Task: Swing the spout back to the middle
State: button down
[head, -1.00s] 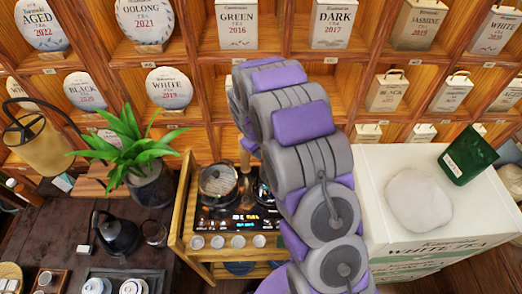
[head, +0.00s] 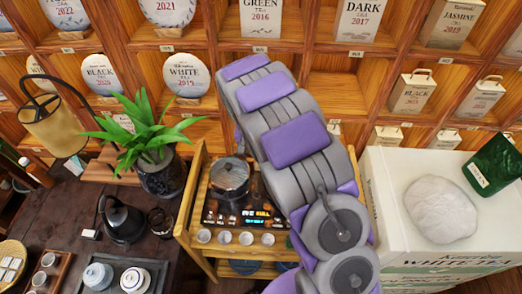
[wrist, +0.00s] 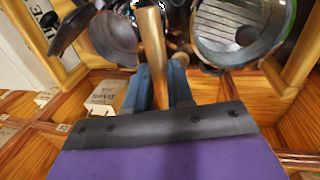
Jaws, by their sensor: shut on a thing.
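A tan, rod-like piece, which looks like the spout (wrist: 152,45), runs up the middle of the wrist view. My gripper (wrist: 158,78) is shut on it, one blue-grey finger on each side. The spout's far end and its mount are not clear there. In the head view my arm's purple and grey links cover both the gripper and the spout. A lidded pot (head: 230,178) stands on the cooker (head: 238,217), just left of my arm. In the wrist view a pot (wrist: 240,35) is right of the spout and a dark rounded vessel (wrist: 115,38) is left of it.
Several small cups (head: 225,237) line the cart's front (head: 190,240). A potted plant (head: 165,175) and black kettle (head: 122,220) stand left. A white box (head: 390,200) with a pale round lump (head: 440,208) and green container (head: 494,165) is right. Shelves fill the back.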

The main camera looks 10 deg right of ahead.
jog(key=shift+w+a+r+m, duration=0.2)
jog(key=shift+w+a+m, duration=0.1)
jog(key=shift+w, duration=0.05)
jog(key=c, duration=1)
grip_release()
jog(key=shift+f, duration=0.15)
jog(key=shift+s, duration=0.15)
jog(key=a+r, duration=0.1)
jog(key=r, duration=0.7)
jog(key=a+r, duration=0.2)
jog(key=r, duration=0.7)
jog(key=shift+w+a, duration=0.25)
jog(key=shift+w, duration=0.1)
